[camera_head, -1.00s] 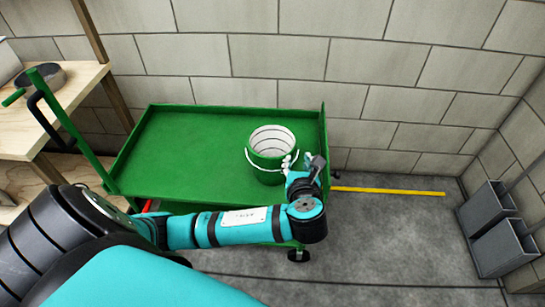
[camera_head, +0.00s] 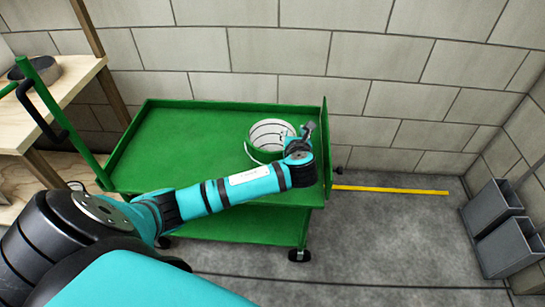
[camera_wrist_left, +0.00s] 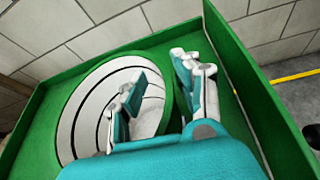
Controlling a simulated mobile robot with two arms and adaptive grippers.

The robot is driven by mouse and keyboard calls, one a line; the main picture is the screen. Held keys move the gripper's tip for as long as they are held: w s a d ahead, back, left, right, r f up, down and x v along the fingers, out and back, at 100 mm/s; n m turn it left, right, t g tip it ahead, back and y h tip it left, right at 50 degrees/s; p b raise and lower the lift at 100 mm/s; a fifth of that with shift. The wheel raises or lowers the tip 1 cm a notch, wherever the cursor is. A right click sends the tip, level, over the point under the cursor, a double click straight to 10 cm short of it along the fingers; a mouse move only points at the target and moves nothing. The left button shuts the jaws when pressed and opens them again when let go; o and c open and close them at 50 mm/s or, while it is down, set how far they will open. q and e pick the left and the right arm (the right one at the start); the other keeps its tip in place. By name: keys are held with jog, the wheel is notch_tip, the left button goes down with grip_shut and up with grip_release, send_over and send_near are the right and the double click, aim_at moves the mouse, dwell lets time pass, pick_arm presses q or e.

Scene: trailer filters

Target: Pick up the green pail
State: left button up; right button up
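The green pail (camera_head: 262,154), with a white ringed inside and a thin wire handle, stands upright at the right end of the green cart's top deck (camera_head: 180,150). My left gripper (camera_head: 299,142) is at the pail's right side and hides part of it. In the left wrist view the pail (camera_wrist_left: 80,112) fills the left and middle. There my left gripper (camera_wrist_left: 160,90) is open, with one finger over the pail's inside and the other outside, the green rim between them. I cannot tell whether either finger touches the wall. My right gripper is not in view.
The cart's raised right end wall (camera_head: 325,150) is close to my gripper. A wooden bench (camera_head: 60,90) with a dark round item stands at the left. Grey bins (camera_head: 492,210) hang at the right wall. The deck's left half is clear.

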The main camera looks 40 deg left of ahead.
pick_arm(q)
jog(key=shift+w+a+f, duration=0.15)
jog(key=shift+w+a, duration=0.05)
jog(key=shift+w, duration=0.05)
grip_shut()
dwell(0.3)
